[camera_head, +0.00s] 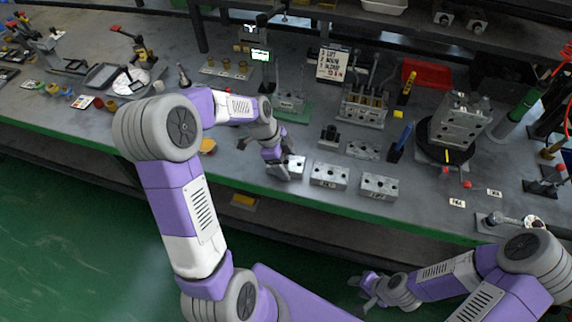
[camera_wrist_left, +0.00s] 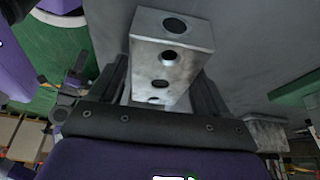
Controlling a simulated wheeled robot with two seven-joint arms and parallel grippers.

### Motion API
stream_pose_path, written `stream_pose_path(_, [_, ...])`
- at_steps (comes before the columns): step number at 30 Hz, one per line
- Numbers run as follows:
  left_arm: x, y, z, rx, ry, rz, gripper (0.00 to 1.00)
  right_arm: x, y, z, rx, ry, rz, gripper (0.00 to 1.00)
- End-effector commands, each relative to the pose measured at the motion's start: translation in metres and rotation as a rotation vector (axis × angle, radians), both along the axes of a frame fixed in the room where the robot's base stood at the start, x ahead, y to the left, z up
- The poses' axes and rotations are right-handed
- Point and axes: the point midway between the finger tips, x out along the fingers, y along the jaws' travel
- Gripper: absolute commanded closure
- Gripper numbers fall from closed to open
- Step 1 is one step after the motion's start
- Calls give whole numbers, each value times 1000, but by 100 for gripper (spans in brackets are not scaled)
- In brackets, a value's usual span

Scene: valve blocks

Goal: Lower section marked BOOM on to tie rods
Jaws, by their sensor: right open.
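My left gripper (camera_head: 284,170) is at the leftmost of three grey metal blocks (camera_head: 297,168) near the bench's front edge. In the left wrist view this drilled block (camera_wrist_left: 172,60) stands between the two dark fingers (camera_wrist_left: 160,95). Whether both fingers press on it is unclear. A middle block (camera_head: 329,176) and a right block (camera_head: 379,186) carry front labels too small to read; the left block's front is partly hidden by the gripper. A valve assembly (camera_head: 363,106) and a green-based fixture (camera_head: 290,103) stand behind. My right gripper (camera_head: 368,290) is open and empty, low in front of the bench.
A sign (camera_head: 331,64) and a red bin (camera_head: 424,73) stand at the back. A tall metal block (camera_head: 460,121) sits on a dark round stand at right. Small parts lie between the blocks and the valve assembly.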

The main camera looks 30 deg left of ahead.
Motion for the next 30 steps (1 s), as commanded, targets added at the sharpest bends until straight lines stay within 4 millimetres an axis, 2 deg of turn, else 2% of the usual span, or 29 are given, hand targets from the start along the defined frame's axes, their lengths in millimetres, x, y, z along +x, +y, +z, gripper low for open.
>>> stream_pose_path(1, [0, 0, 0, 0, 0, 0, 31, 0, 0, 0, 0, 0, 0, 57])
stream_pose_path(9, [0, 0, 0, 0, 0, 0, 73, 0, 0, 0, 0, 0, 0, 57])
stream_pose_path(12, [0, 0, 1, 1, -2, 0, 84, 0, 0, 0, 0, 0, 0, 57])
stream_pose_path(20, [1, 0, 6, 0, -2, 0, 84, 0, 0, 2, 0, 0, 0, 57])
stream_pose_path(23, [1, 0, 19, 1, -6, -1, 84, 0, 0, 7, 0, 0, 0, 57])
stream_pose_path(30, [1, 0, 68, 1, -6, -1, 84, 0, 0, 23, 0, 0, 0, 57])
